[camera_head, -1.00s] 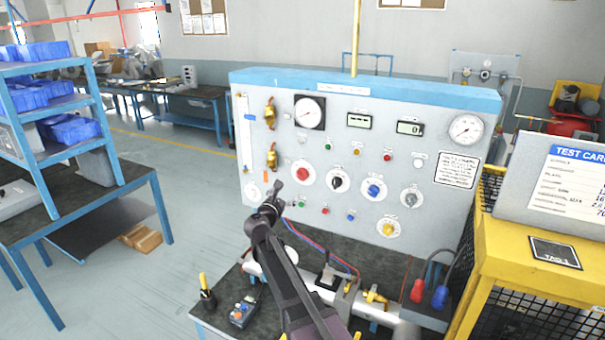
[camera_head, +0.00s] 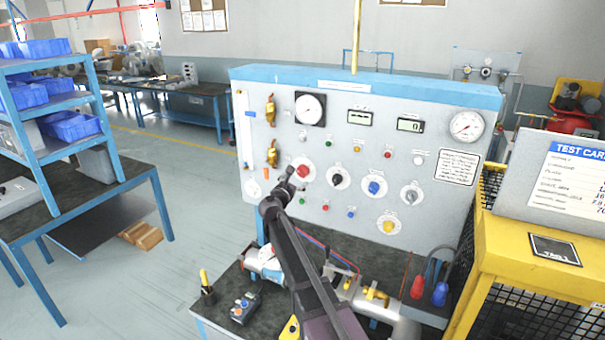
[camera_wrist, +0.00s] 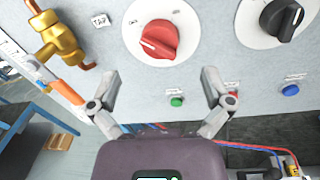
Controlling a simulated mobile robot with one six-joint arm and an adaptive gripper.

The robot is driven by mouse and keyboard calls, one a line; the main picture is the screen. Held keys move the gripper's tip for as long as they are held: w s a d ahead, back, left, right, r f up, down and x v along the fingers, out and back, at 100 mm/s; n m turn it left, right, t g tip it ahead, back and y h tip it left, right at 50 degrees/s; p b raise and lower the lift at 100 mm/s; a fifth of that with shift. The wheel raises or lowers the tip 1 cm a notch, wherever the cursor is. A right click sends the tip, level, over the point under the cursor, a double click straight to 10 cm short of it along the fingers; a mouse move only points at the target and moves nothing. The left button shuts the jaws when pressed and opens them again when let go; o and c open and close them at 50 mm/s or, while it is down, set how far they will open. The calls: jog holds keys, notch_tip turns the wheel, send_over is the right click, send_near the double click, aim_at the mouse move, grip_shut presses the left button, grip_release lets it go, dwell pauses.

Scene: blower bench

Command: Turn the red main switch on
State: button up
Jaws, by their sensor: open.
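The red main switch (camera_head: 303,170) is a red knob on a round white dial on the grey panel (camera_head: 440,220). The dial's lettering is too small to read.
A black knob (camera_head: 338,180) and a blue knob (camera_head: 374,188) are to the right. A brass valve (camera_wrist: 58,40) is at left. A green button (camera_wrist: 177,101) lies below the red knob. A bench with pipework (camera_head: 375,300) stands below the panel.

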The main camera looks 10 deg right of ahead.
aim_at(302, 171)
jog(key=shift+x, duration=3.05)
jog(key=c, duration=1.1)
